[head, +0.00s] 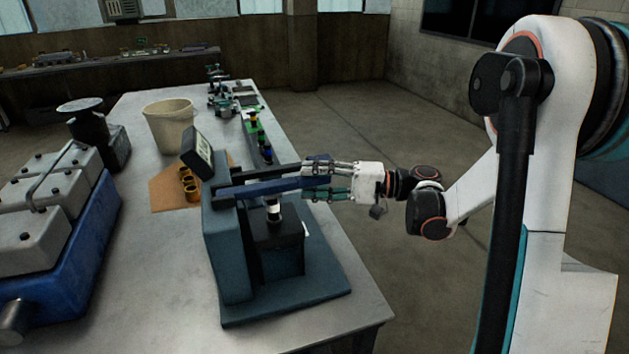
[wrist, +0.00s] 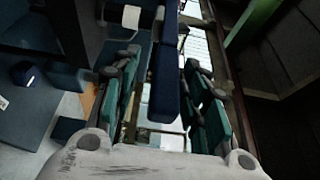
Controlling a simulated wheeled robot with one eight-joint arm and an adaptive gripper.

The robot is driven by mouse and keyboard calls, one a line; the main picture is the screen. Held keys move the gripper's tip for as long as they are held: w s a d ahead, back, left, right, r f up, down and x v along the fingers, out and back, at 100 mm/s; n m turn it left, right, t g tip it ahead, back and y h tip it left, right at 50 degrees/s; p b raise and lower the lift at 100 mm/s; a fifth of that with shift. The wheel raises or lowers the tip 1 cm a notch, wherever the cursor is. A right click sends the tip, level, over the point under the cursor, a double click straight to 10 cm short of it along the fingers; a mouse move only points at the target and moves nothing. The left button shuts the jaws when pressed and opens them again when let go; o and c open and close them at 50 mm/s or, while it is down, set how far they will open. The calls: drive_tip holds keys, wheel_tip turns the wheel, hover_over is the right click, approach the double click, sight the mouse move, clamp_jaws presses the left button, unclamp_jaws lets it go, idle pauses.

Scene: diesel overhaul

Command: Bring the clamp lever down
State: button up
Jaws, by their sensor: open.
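The clamp lever (head: 262,188) is a dark blue bar that runs out from the blue-grey test fixture (head: 228,260), roughly level above its base. My gripper (head: 306,180) is at the lever's free end, coming from the right. In the wrist view the lever (wrist: 165,85) lies between the two teal-padded fingers, with a visible gap on the right side. The fingers are open, one on each side of the lever; whether either touches it, I cannot tell. A small white-and-black part (head: 273,211) stands beneath the lever on a dark block.
A display box (head: 197,152) tops the fixture. A blue engine block (head: 65,260) stands at the left. A beige bucket (head: 170,126) and brass rings (head: 189,186) on a brown mat are behind. The metal bench's (head: 345,318) front right is bare.

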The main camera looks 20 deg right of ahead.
drive_tip(key=v, duration=1.2)
drive_tip(key=shift+f, duration=0.1)
